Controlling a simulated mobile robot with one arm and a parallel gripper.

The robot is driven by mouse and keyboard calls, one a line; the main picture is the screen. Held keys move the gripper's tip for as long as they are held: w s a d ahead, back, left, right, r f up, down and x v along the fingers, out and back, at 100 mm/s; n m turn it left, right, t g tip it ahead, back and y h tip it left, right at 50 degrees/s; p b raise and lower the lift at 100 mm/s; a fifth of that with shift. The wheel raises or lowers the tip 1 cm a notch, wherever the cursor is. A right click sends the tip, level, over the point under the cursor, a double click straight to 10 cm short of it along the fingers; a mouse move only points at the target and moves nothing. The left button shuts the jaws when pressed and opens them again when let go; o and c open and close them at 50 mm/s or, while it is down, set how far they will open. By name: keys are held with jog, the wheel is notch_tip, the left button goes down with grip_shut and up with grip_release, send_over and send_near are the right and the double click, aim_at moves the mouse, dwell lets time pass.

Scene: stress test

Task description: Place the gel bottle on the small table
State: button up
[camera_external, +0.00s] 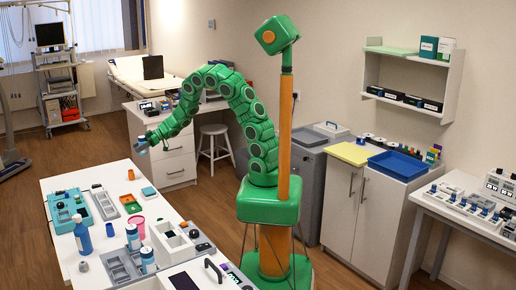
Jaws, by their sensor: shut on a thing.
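My gripper (147,140) is at the end of my green arm, raised above the far end of the white table (62,186). It is shut on a small bluish item (141,147), too small in the picture to tell whether it is the gel bottle. A blue bottle (82,236) stands upright on the white table's near left part, well apart from my gripper. Two blue-and-white bottles (148,260) (133,236) stand by a grey tray there. Which table is meant by the small table cannot be told.
A teal tray (68,209), an orange cup (131,174) and a pink cup (137,226) are on the white table. A white desk with drawers (170,165) and a white stool (213,148) stand behind. Cabinets with a blue tray (397,165) are right. Wooden floor lies open at left.

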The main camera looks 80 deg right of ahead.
jog(key=shift+s+d, duration=0.2)
jog(key=shift+s, duration=0.15)
jog(key=w+f, duration=0.2)
jog(key=w, duration=0.2)
jog(key=w+f, duration=0.3)
jog(key=w, duration=0.1)
jog(key=w+f, duration=0.2)
jog(key=w, duration=0.2)
jog(key=shift+d+f, duration=0.4)
jog(key=shift+w+f, duration=1.05)
jog(key=shift+f, duration=0.15)
jog(key=shift+s+d+f, duration=0.1)
jog(key=shift+f, duration=1.1)
jog(key=shift+f, duration=0.2)
jog(key=o, duration=1.1)
